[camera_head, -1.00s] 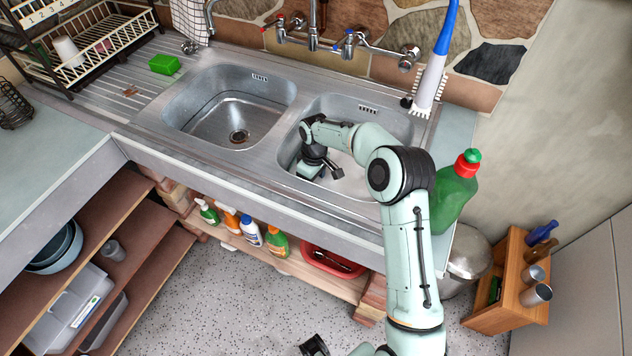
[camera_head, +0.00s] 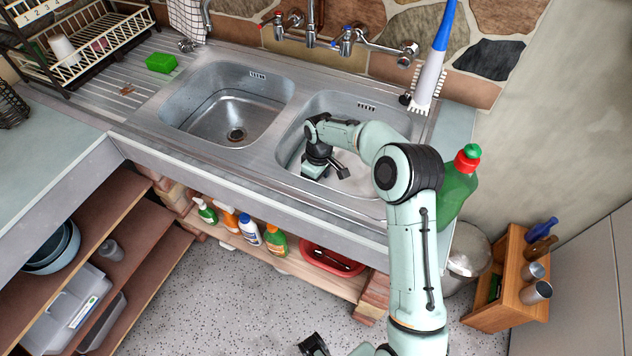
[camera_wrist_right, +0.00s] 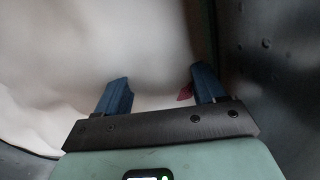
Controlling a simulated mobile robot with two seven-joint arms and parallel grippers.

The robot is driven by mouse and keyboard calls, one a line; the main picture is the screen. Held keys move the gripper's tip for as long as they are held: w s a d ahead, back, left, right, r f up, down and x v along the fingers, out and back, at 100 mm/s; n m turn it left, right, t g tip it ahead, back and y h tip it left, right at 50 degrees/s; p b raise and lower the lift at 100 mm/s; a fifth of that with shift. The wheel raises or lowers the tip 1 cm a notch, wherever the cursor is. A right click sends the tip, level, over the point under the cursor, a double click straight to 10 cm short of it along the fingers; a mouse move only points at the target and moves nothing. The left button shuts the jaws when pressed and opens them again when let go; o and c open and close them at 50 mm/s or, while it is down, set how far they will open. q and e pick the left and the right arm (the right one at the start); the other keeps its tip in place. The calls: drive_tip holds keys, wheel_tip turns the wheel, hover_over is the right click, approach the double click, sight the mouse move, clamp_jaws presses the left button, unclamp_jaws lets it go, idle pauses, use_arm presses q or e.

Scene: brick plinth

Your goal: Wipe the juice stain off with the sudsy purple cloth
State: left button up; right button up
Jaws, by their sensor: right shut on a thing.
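The juice stain (camera_head: 127,90) is a small reddish-brown patch on the ribbed drainboard, left of the sink bowls. My right gripper (camera_head: 314,172) reaches down into the right bowl, its fingertips hidden in the head view. In the right wrist view its blue fingers (camera_wrist_right: 155,92) point into a whitish, sudsy-looking surface (camera_wrist_right: 110,50). A small reddish-purple bit of the cloth (camera_wrist_right: 186,94) shows by the right finger; the rest is hidden. A black part of what looks like my left gripper (camera_head: 314,345) shows at the bottom edge; its jaws are unclear.
A green sponge (camera_head: 161,63) lies behind the stain, near a dish rack (camera_head: 85,60). The left bowl (camera_head: 225,105) is empty. Taps (camera_head: 345,40) stand behind the bowls. A brush (camera_head: 430,75) and a green bottle (camera_head: 457,190) stand at the right.

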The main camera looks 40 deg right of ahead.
wheel_tip(320, 180, up, 17)
drive_tip(key=p, duration=0.9)
use_arm(q)
drive_tip(key=w+r+t, duration=0.1)
drive_tip(key=w+r, duration=0.6)
drive_tip(key=r, duration=0.4)
drive_tip(key=shift+w+r, duration=0.15)
drive_tip(key=shift+w, duration=0.05)
use_arm(e)
drive_tip(key=shift+r, duration=0.45)
use_arm(q)
drive_tip(key=shift+s, duration=0.15)
